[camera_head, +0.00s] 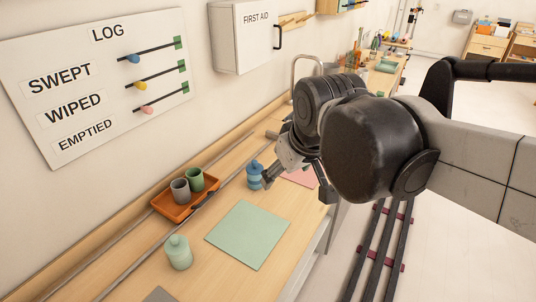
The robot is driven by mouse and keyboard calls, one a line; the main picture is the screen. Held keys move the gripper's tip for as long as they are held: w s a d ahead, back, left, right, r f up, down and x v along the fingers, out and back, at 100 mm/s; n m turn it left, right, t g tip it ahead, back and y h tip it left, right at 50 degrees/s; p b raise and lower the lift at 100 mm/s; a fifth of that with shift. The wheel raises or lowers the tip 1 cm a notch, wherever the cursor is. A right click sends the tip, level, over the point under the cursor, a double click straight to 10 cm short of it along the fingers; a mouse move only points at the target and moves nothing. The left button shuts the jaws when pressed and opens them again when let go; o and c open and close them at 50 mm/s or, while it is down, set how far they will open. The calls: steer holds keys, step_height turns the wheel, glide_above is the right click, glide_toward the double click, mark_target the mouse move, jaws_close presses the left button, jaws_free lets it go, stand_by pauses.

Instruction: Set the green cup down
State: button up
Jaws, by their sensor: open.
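The green cup (195,180) stands upright in the orange tray (172,208) on the wooden counter, beside a grey cup (180,190). My gripper (297,190) is open, to the right of the tray and above the counter, apart from the green cup. One finger shows near the blue jar and the other farther right.
A blue lidded jar (254,175) stands close left of my gripper. A pale green mat (247,236) lies bare on the counter, with a green lidded jar (178,252) left of it. A pink mat (299,178) is partly hidden behind my gripper.

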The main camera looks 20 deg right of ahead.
steer(key=s+d+f+m+t, duration=0.1)
steer(key=s+d+f+m, duration=0.1)
steer(key=s, duration=0.5)
step_height(320, 180, down, 2)
steer(key=shift+f+m, duration=0.15)
steer(key=shift+m, duration=0.35)
step_height(320, 180, down, 4)
steer(key=b, duration=0.3)
steer(key=shift+b, duration=0.35)
steer(key=shift+r, duration=0.2)
